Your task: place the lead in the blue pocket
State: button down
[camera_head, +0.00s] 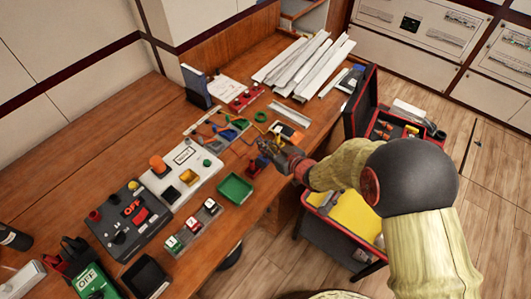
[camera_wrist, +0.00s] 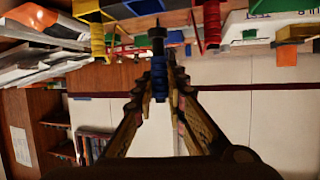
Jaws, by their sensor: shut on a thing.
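My gripper (camera_head: 262,150) is above the wooden bench, near several coloured items. In the wrist view my gripper (camera_wrist: 159,85) is shut on the lead, a slim piece with a blue grip (camera_wrist: 158,72) and a dark tip (camera_wrist: 157,34) pointing to the top of the picture. A blue pocket (camera_wrist: 145,6) shows at the top edge, just beyond the tip; I cannot tell whether they touch. The held lead is hard to make out there.
A green tray (camera_head: 236,188) sits in front of my gripper. A grey panel (camera_head: 129,222) with a red OFF switch and a white panel (camera_head: 178,180) stand at left. White strips (camera_head: 304,65) lie at the back. An open red toolbox (camera_head: 393,130) is at right.

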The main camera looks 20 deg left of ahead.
jog(key=shift+w+a+f+b, duration=0.2)
jog(key=shift+w+f, duration=0.3)
jog(key=shift+f, duration=0.1)
jog(key=shift+w+a+f+b, duration=0.15)
jog(key=shift+w+f+b, duration=0.05)
jog(key=shift+w+f, duration=0.35)
notch_tip(320, 180, down, 4)
jog(key=shift+w+r+b, duration=0.1)
jog(key=shift+r+b, duration=0.15)
jog(key=shift+b, duration=0.6)
jog(key=shift+r, duration=0.1)
jog(key=c, duration=2.3)
grip_release()
jog(key=shift+f, duration=0.2)
jog(key=o, duration=0.5)
